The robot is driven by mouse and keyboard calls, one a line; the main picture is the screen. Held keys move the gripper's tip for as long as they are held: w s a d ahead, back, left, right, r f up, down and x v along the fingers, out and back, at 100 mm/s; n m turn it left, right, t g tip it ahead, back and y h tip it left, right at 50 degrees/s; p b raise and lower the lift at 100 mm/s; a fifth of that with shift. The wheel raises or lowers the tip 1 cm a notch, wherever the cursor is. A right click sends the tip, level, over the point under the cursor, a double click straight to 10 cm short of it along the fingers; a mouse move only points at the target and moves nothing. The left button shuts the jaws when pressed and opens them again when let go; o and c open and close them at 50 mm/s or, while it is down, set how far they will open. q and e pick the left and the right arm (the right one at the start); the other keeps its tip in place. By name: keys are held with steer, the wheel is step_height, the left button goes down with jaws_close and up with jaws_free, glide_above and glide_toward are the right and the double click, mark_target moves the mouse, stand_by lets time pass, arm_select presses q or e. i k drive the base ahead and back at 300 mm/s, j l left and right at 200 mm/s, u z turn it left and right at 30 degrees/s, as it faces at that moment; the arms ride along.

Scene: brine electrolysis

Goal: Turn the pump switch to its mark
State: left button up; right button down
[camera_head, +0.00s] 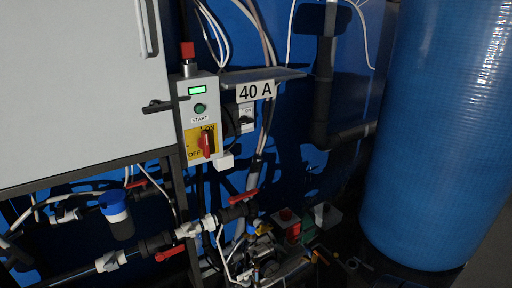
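A grey control box (184,88) hangs beside the cabinet, with a lit green display, a green START button (200,108) and a yellow plate (193,144) marked ON and OFF. A red rotary switch (207,145) sits on that plate. Its handle stands nearly upright, its upper end near ON; OFF is at lower left. A smaller white switch box (246,112) with a dark knob and an ON label is to its right, under the "40 A" sign (255,91). I cannot tell which one is the pump switch. Neither of my grippers is in view.
A light grey cabinet (75,90) fills the upper left, a black handle at its right edge. A large blue tank (435,140) stands right. Pipes with red valve levers (244,196) and a blue-capped filter (116,212) run below. A shelf (262,76) juts out above the white box.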

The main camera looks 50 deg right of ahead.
mark_target(286, 215)
steer(key=z, duration=1.75)
steer(key=i+l+z, duration=0.05)
